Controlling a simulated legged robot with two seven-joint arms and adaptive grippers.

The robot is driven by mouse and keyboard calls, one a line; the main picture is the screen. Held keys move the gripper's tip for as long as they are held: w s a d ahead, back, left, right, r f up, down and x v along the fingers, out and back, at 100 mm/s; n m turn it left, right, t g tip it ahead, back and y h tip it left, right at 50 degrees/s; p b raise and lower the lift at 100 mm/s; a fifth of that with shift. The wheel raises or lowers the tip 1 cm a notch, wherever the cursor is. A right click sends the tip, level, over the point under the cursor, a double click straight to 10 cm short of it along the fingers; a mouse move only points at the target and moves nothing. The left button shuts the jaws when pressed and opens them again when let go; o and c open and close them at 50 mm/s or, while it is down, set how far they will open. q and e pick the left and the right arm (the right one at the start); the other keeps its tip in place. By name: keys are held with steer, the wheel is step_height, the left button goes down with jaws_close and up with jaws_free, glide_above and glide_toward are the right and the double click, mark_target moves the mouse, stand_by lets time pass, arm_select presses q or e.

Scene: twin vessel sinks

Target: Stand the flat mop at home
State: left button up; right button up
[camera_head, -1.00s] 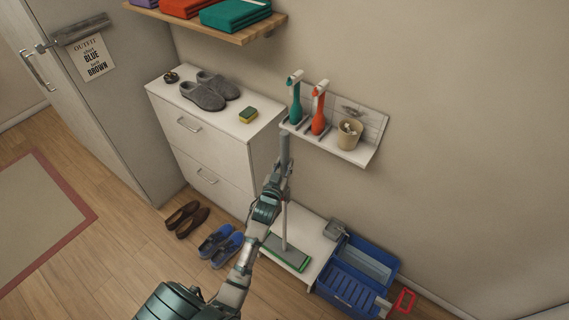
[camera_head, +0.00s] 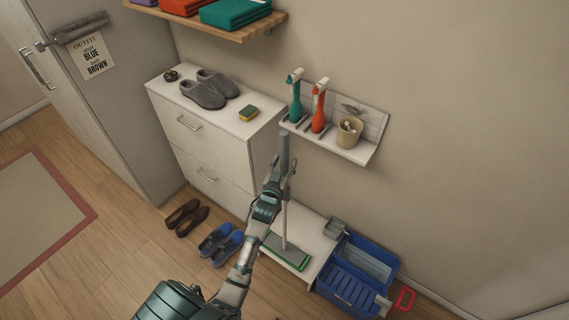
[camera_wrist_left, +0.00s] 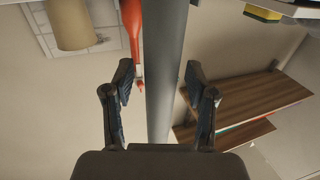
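The flat mop stands upright, or nearly so. Its green-edged flat head (camera_head: 287,251) rests on the low white platform (camera_head: 310,236), and its thick grey grip (camera_head: 284,150) rises just in front of the wall shelf. My left gripper (camera_head: 282,170) is at the handle below the grip's top. In the left wrist view the grey mop handle (camera_wrist_left: 165,70) runs between the two fingers of my left gripper (camera_wrist_left: 160,85). The fingers are spread, with a gap on each side of the handle. My right gripper is not in view.
A blue bucket (camera_head: 350,290) stands right of the platform. A white cabinet (camera_head: 205,150) with slippers and a sponge (camera_head: 248,113) is at left.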

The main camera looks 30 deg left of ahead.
arm_select(q)
steer(key=shift+f, duration=0.2)
steer(key=shift+s+d, duration=0.1)
steer(key=shift+s, duration=0.2)
steer(key=v, duration=1.1)
steer(key=shift+s, duration=0.2)
